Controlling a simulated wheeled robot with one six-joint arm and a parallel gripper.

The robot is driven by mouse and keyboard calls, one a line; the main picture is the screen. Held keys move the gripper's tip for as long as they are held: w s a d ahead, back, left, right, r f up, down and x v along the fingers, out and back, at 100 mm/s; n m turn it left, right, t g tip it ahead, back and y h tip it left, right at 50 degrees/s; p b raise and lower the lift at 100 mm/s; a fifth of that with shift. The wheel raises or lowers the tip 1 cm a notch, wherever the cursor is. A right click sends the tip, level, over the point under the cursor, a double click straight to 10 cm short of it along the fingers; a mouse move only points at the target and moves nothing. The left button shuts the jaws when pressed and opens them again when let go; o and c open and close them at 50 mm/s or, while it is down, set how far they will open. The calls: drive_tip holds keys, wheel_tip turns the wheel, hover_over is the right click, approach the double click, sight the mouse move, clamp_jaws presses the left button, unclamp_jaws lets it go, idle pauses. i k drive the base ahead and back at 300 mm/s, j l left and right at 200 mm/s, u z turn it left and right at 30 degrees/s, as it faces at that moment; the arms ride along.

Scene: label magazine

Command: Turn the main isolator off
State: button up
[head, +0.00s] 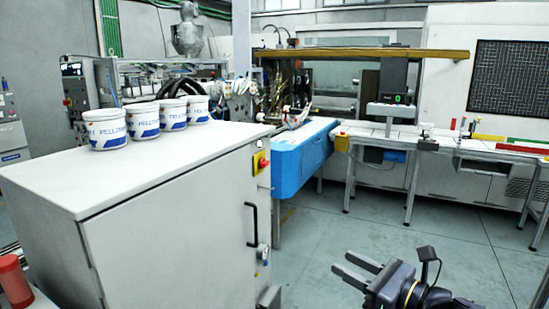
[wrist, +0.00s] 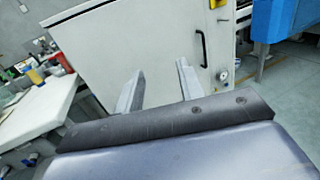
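The main isolator (head: 261,162) is a red knob on a yellow plate, on the side of the white cabinet (head: 165,245) near its top right corner. The knob's exact setting is too small to tell. In the wrist view the isolator (wrist: 217,4) is cut by the top edge. My gripper (head: 346,264) is at the lower right of the head view, apart from the cabinet and touching nothing. Its two fingers stand apart with nothing between them, and they point toward the cabinet in the wrist view (wrist: 160,66).
A black door handle (head: 253,223) and a lock (head: 263,253) stick out below the isolator. Several white tubs (head: 106,130) stand on the cabinet top. A blue machine bed (head: 301,160) lies behind. The grey floor (head: 330,222) between cabinet and gripper is clear.

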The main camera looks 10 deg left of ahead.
sight(263, 163)
drive_tip(key=i+u, duration=0.15)
drive_tip(key=i, duration=0.35)
drive_tip(key=i+l+u, duration=0.15)
drive_tip(key=i, duration=0.3)
drive_tip(key=i+l+u, duration=0.2)
drive_tip(key=i, duration=0.25)
drive_tip(key=i+l+u, duration=0.15)
drive_tip(key=i, duration=0.3)
